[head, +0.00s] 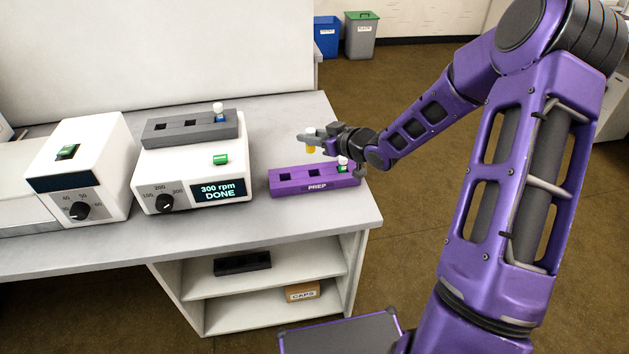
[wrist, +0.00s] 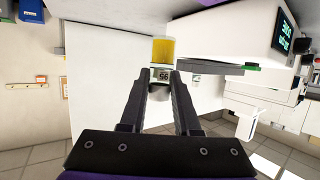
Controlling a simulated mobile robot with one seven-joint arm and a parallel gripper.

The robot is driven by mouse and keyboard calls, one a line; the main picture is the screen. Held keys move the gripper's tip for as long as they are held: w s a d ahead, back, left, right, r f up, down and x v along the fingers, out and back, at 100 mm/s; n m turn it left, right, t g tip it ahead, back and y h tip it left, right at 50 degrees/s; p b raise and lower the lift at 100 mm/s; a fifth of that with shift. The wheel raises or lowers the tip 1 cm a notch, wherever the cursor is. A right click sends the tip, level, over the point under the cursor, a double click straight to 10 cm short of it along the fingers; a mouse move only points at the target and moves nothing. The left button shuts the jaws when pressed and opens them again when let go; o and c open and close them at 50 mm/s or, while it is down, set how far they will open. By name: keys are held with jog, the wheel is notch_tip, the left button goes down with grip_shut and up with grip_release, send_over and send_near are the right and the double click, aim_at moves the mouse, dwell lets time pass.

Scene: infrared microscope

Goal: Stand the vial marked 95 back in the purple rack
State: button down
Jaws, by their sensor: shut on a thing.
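My gripper (head: 315,141) is shut on a vial (head: 311,149) with yellow contents, held upright in the air above the purple rack (head: 317,186). In the wrist view the vial (wrist: 162,50) appears upside down between the fingertips (wrist: 160,84). Its label reads as 56 there, which is 95 turned over. The purple rack is marked PREP and stands on the bench near its right end. Its left and middle holes look empty. A white-capped vial (head: 343,161) stands at its right end. The held vial is clear of the rack.
A stirrer (head: 194,178) showing 300 rpm DONE stands left of the rack. Another white device (head: 84,165) with a dial is further left. Bare bench (head: 325,217) lies in front of the rack.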

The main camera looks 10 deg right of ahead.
aim_at(314, 166)
jog(key=shift+w+d, duration=0.15)
jog(key=shift+d, duration=0.2)
jog(key=shift+d+f, duration=0.1)
jog(key=shift+f, duration=0.15)
notch_tip(314, 166, down, 9)
jog(key=shift+f+b, duration=0.15)
jog(key=shift+b, duration=1.1)
jog(key=shift+f, duration=0.1)
jog(key=shift+f, duration=0.15)
jog(key=c, duration=0.7)
grip_release()
jog(key=shift+o, duration=0.3)
